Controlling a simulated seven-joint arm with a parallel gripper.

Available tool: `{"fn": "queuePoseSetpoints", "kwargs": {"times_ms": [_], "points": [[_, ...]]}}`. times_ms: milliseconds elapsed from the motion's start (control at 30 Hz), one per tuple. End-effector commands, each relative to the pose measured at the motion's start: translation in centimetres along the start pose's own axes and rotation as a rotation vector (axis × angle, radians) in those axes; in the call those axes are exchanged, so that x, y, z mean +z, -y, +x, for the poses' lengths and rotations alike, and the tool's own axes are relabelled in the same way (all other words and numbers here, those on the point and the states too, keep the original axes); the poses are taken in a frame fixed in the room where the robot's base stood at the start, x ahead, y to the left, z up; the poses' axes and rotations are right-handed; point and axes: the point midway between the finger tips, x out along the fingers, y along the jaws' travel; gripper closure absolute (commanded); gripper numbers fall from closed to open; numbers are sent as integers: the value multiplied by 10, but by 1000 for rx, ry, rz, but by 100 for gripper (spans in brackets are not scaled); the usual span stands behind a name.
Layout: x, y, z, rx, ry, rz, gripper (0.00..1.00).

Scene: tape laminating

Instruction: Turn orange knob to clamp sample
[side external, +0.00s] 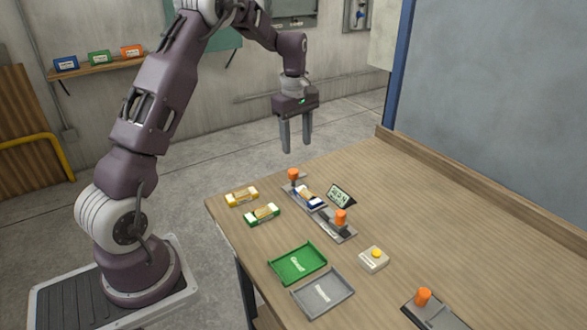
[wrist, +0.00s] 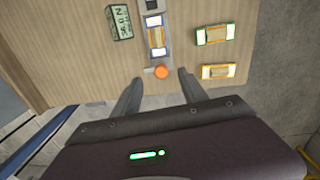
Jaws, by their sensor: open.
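A grey clamp fixture (side external: 325,222) lies on the table, with an orange knob (side external: 293,174) at its far end and another orange knob (side external: 341,217) nearer its other end. A blue and white sample with a tan middle (side external: 308,196) lies on the fixture between them; it also shows in the wrist view (wrist: 155,37). My gripper (side external: 297,149) is open and empty, pointing down above the far knob, apart from it. In the wrist view the far knob (wrist: 162,71) appears between my fingertips (wrist: 160,74).
A small display (side external: 341,195) stands beside the fixture. Yellow (side external: 241,197) and green (side external: 262,214) samples lie left of it. Green (side external: 297,264) and grey (side external: 322,293) trays, a yellow-button box (side external: 373,259) and another orange-knobbed device (side external: 424,298) are nearer. The table's right side is clear.

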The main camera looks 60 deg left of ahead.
Motion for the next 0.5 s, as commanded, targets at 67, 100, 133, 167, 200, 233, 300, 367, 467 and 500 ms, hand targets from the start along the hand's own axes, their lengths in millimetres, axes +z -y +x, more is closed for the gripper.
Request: {"fn": "queuePoseSetpoints", "kwargs": {"times_ms": [67,100,133,167,200,233,300,367,467,500], "points": [[-17,-5,25,-28,1,-84,50],[-22,-6,33,-35,2,-110,50],[-24,-6,37,-38,1,-123,50],[-25,-6,41,-41,2,-130,50],[-25,-6,47,-43,2,-134,50],[-25,-6,52,-43,2,-134,50],[-24,-4,66,-45,3,-133,50],[-25,-4,78,-44,2,-132,50],[-24,-4,95,-43,2,-131,50],[-24,-4,100,-43,2,-131,50]]}}
